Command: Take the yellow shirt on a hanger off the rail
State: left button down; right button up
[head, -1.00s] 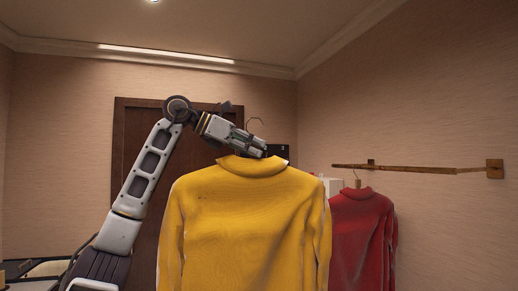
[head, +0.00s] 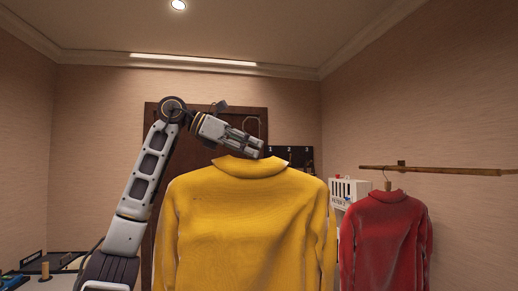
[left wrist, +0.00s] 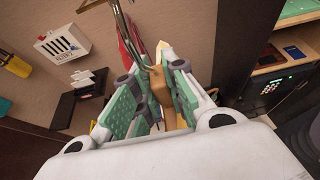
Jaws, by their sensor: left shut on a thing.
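The yellow shirt (head: 245,225) hangs upright in front of me in the head view, apart from the rail (head: 435,171). My left gripper (head: 256,150) is just above its collar. The left wrist view shows the gripper (left wrist: 160,88) shut on the wooden neck of the hanger (left wrist: 158,95), with its metal hook (left wrist: 127,30) standing free above the fingers. Most of the hanger is hidden inside the shirt and behind the fingers. My right gripper is not in view.
A red shirt (head: 388,235) hangs from the wall rail at the right. A counter (head: 55,265) with items is at the lower left.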

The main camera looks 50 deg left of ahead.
pick_arm(q)
jog(key=shift+s+a, duration=0.75)
jog(key=shift+s, duration=0.45)
jog(key=shift+s+a, duration=0.75)
jog(key=shift+s, duration=0.5)
jog(key=shift+s+a, duration=0.75)
jog(key=shift+s, duration=0.45)
jog(key=shift+s+a, duration=0.9)
jog(key=shift+s, duration=0.55)
jog(key=shift+s+a, duration=0.9)
jog(key=shift+s, duration=0.6)
jog(key=shift+s+a, duration=0.9)
jog(key=shift+s, duration=0.55)
jog(key=s+a+p, duration=0.1)
jog(key=s+a, duration=0.6)
jog(key=s, duration=0.5)
jog(key=shift+s+a+p, duration=0.3)
jog(key=shift+s, duration=0.1)
jog(key=shift+w, duration=0.2)
